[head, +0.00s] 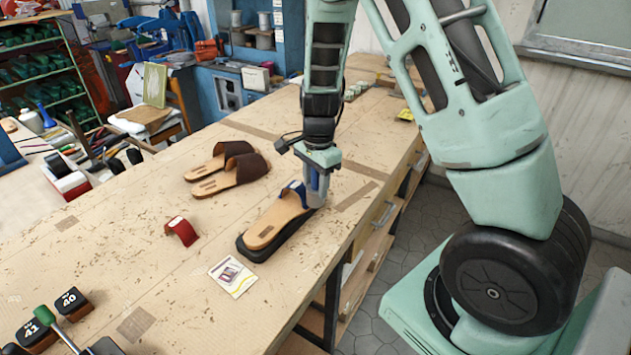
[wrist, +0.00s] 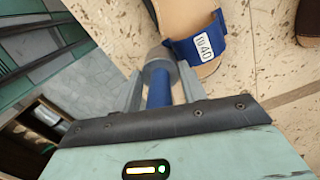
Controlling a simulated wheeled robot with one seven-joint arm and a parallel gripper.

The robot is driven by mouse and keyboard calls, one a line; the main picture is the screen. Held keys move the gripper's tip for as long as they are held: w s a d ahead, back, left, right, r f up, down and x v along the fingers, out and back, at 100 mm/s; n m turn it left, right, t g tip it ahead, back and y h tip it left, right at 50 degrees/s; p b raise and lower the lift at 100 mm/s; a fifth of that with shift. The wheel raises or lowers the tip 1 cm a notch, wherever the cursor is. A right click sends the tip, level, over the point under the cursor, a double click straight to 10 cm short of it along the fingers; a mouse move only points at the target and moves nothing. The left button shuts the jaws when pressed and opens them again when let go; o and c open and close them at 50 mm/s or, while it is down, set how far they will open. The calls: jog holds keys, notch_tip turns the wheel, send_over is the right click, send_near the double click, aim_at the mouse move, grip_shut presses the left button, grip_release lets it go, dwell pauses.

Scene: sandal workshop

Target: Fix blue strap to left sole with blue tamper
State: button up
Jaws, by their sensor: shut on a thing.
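The tan sole (head: 268,226) lies on a dark sole-shaped base near the table's right edge. The blue strap (head: 297,189) sits across its far end; in the wrist view the strap (wrist: 213,36) bears a white label reading 40. My gripper (head: 316,196) is beside that end of the sole. In the wrist view, my gripper (wrist: 160,80) is shut on the blue tamper (wrist: 159,92), whose grey round head is close beside the strap. I cannot tell whether the head touches the strap or sole. Part of the strap is hidden behind my gripper in the head view.
A pair of sandals with brown straps (head: 232,170) lies further back. A red strap piece (head: 181,231) and a printed card (head: 231,276) lie left and in front of the sole. Numbered blocks (head: 70,301) and a green-headed tool (head: 45,316) are at front left. The table centre is mostly clear.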

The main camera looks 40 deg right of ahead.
notch_tip(320, 180, up, 2)
jog(key=shift+r+p, duration=0.1)
jog(key=shift+p, duration=0.4)
notch_tip(320, 180, down, 5)
jog(key=b, duration=0.3)
jog(key=shift+r, duration=0.7)
jog(key=shift+c, duration=0.5)
notch_tip(320, 180, up, 9)
jog(key=p, duration=0.9)
jog(key=shift+r+p, duration=0.2)
jog(key=shift+p, duration=0.1)
jog(key=shift+f, duration=0.1)
